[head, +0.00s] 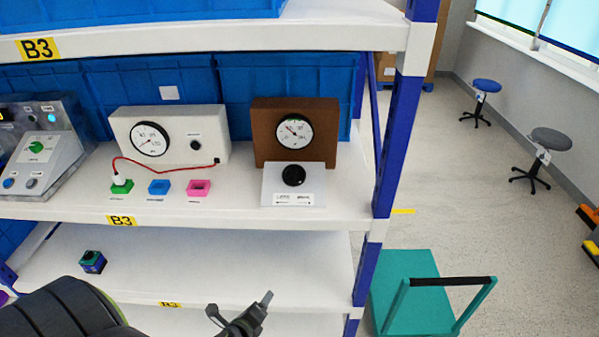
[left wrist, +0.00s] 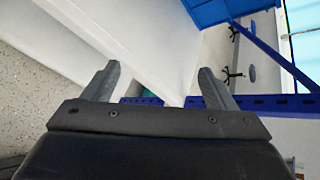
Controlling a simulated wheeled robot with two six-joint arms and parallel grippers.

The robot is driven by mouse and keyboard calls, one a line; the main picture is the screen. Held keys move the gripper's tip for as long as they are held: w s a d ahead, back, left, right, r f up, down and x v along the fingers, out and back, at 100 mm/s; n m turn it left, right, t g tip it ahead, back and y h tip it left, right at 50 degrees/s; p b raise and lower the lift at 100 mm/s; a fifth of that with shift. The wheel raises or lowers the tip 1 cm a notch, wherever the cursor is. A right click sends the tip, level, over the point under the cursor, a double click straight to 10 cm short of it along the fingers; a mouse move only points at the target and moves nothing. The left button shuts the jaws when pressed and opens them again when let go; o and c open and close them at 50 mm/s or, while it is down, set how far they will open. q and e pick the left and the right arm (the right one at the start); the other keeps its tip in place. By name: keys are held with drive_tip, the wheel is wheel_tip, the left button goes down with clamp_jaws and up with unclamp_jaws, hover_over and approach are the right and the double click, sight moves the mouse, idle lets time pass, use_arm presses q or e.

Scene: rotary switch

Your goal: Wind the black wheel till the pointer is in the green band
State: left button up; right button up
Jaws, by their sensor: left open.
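The black wheel (head: 293,175) is a round knob on a light grey panel (head: 267,186) on the middle shelf. Behind it stands a brown box with a round white gauge (head: 295,132). The gauge's pointer looks reddish and slants to the upper left; the green band is too small to make out. My left gripper (head: 240,304) is low in the head view, below the wheel and in front of the lower shelf. In the left wrist view its two fingers (left wrist: 159,70) are wide apart with nothing between them. My right gripper is not in view.
Left of the brown box are a white gauge box (head: 178,151), a red cable, and green, blue and pink sockets (head: 199,188). A blue upright (head: 393,130) edges the shelf on the right. A teal cart (head: 415,290) stands on the floor. The lower shelf is mostly bare.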

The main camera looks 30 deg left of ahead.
use_arm(q)
drive_tip(key=w+r+m+t+p, duration=0.2)
drive_tip(key=r+m, duration=0.2)
drive_tip(key=r, duration=0.5)
drive_tip(key=w+r+m+t+p, duration=0.2)
drive_tip(key=w+r+m, duration=0.1)
drive_tip(key=r, duration=0.6)
drive_tip(key=m+t+p, duration=0.3)
drive_tip(key=m, duration=0.4)
approach(294, 174)
drive_tip(key=shift+n, duration=0.3)
drive_tip(key=w, duration=0.3)
drive_tip(key=w+a, duration=0.1)
drive_tip(key=w, duration=0.5)
drive_tip(key=shift+a+r, duration=0.2)
drive_tip(key=shift+a, duration=0.2)
drive_tip(key=shift+w+a+p, duration=0.1)
drive_tip(key=shift+w+p, duration=0.2)
drive_tip(key=shift+w, duration=0.3)
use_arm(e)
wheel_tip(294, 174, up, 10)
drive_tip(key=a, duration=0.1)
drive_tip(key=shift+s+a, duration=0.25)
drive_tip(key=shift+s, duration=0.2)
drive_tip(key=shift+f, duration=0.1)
use_arm(q)
drive_tip(key=c, duration=1)
